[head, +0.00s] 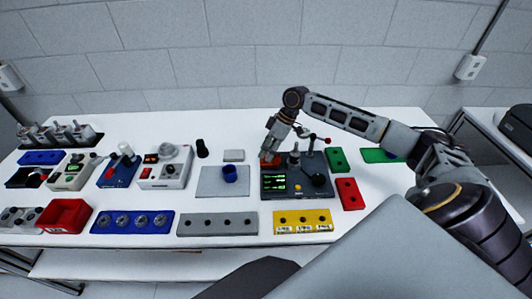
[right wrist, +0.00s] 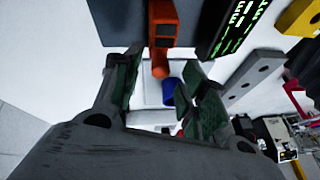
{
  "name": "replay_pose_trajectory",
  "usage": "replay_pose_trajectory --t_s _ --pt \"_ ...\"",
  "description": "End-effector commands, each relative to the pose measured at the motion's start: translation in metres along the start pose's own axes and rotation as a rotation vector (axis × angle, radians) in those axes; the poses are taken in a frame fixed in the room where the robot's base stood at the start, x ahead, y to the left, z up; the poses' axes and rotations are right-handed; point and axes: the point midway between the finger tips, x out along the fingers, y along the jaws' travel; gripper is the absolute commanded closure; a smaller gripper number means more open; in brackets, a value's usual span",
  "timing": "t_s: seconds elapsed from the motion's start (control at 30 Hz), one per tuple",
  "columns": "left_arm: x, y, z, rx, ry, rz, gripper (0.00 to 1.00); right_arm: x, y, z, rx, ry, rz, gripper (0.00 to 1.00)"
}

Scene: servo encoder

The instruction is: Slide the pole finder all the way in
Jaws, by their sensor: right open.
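The dark grey encoder fixture (head: 310,188) stands on the white table, with a green-lit display on its front left. An orange-red block (head: 268,161), which looks like the pole finder, sits at its back left corner. In the right wrist view the block (right wrist: 163,25) is orange with a rounded orange end piece pointing toward my fingers. My right gripper (head: 270,146) is at this block in the head view. In the wrist view its fingers (right wrist: 165,92) are open and apart, with the orange end near the gap; contact cannot be told. My left gripper is not in view.
A grey plate (head: 222,186) with a blue cup (head: 230,173) lies left of the fixture. A yellow block (head: 303,222) lies in front, red (head: 349,194) and green (head: 337,160) blocks to the right.

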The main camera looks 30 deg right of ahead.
Motion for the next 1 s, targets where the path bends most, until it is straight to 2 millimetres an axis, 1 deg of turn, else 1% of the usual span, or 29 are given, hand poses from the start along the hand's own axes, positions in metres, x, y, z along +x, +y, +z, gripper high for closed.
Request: replay_pose_trajectory --t_s 0.1,0.2,0.57,0.67,0.9,1.0 --pt "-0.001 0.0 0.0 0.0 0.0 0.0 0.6 0.01 0.0 0.0 0.001 0.0 -0.001 0.58" --pt "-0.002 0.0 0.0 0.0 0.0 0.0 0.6 0.015 0.0 0.0 0.0 0.0 0.0 0.58" --pt "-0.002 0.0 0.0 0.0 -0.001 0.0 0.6 0.019 0.0 0.0 0.0 0.0 0.0 0.58" --pt "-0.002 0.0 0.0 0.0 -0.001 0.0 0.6 0.019 0.0 0.0 0.0 0.0 0.0 0.7" --pt "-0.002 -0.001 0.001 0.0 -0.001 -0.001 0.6 0.019 -0.001 0.0 0.0 0.0 -0.002 1.0" --pt "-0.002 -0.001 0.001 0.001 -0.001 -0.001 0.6 0.019 -0.001 0.0 0.0 -0.001 -0.002 1.0"
